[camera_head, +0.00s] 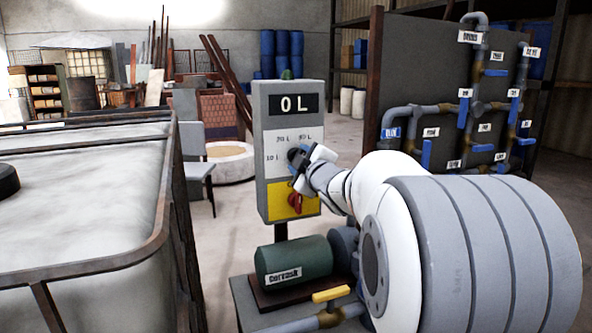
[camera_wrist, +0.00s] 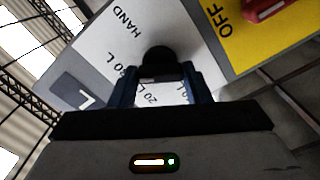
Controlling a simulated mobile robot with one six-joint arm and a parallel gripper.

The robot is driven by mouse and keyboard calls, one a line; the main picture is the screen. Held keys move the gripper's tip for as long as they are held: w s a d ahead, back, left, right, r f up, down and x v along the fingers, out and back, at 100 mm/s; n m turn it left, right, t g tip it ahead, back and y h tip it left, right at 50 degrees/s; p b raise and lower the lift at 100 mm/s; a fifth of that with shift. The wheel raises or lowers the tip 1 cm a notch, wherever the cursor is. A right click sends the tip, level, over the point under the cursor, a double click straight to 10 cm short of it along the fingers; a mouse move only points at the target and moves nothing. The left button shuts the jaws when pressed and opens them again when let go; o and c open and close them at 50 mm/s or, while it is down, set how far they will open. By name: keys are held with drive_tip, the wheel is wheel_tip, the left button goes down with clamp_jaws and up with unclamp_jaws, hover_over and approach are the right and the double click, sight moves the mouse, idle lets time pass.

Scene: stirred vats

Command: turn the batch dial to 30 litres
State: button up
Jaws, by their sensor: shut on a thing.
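The grey control box (camera_head: 262,190) stands on a post and its black display (camera_head: 294,104) reads 0 L. The white dial face (camera_head: 275,140) below it carries 10 L, 20 L and 30 L marks; HAND is also readable in the wrist view. My gripper (camera_head: 300,158) is at the middle of this face and covers most of the batch dial. In the wrist view the dial is a dark round knob (camera_wrist: 157,59) between the two fingers of my gripper (camera_wrist: 163,84), which is shut on it. I cannot tell where the dial's pointer stands.
A red switch (camera_head: 295,203) on a yellow plate sits just below the dial. A green pump motor (camera_head: 292,262) and a yellow-handled valve (camera_head: 331,294) are below the box. A large framed tank (camera_head: 80,226) fills the left. A pipe panel (camera_head: 420,60) stands at the right.

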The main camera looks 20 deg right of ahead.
idle(0.4)
drive_tip(key=o, duration=1)
drive_tip(key=s, duration=0.7)
drive_tip(key=shift+s, duration=0.4)
